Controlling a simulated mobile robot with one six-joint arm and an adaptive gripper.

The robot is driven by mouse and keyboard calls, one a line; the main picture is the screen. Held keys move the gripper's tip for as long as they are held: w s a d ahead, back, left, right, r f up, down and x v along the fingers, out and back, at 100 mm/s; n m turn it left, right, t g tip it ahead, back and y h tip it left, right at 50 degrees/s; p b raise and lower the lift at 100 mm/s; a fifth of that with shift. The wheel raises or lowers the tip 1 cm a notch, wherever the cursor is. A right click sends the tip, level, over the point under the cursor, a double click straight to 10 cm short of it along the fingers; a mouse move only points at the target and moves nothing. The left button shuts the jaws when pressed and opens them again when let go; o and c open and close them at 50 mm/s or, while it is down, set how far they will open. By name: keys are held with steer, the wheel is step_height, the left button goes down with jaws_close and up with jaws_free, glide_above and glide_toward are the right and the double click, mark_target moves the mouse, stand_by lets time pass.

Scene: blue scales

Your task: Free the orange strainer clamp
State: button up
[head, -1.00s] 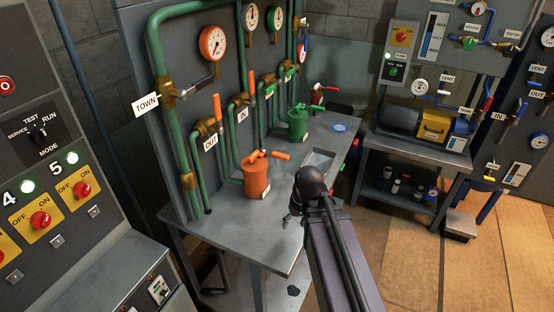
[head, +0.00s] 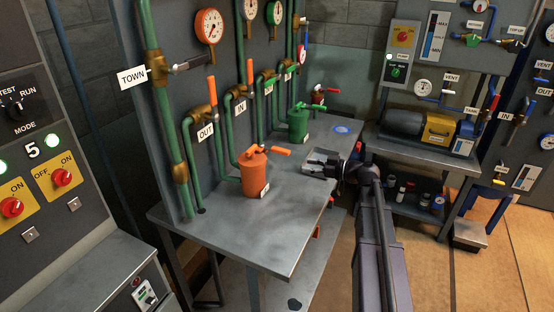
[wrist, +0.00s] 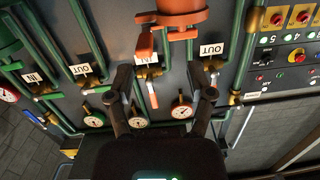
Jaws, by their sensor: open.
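The orange strainer (head: 255,177) stands upright on the grey bench in the head view. In the wrist view the open fingers (wrist: 168,72) frame the pipe panel. The strainer (wrist: 182,8) is cut off by the top edge there, and an orange bar, apparently the clamp handle (wrist: 145,46), hangs below it, between and beyond the fingertips.
A green strainer (head: 299,122) stands behind the orange one. Green pipes with orange-handled valves (head: 212,92) and gauges (head: 209,26) rise at the back. A blue disc (head: 342,129) lies on the bench (head: 240,232), whose front is clear. A pump (head: 405,122) stands on another table.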

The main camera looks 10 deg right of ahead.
mark_target(278, 148)
steer(key=shift+w+d+r+n+t+y, duration=0.15)
steer(key=shift+w+d+r+t, duration=0.15)
steer(key=shift+d, duration=0.35)
steer(key=shift+w+d+r+n+t+y, duration=0.2)
steer(key=shift+d+r+t, duration=0.1)
steer(key=shift+d, duration=0.3)
steer(key=shift+x, duration=6.95)
steer(key=shift+f, duration=0.1)
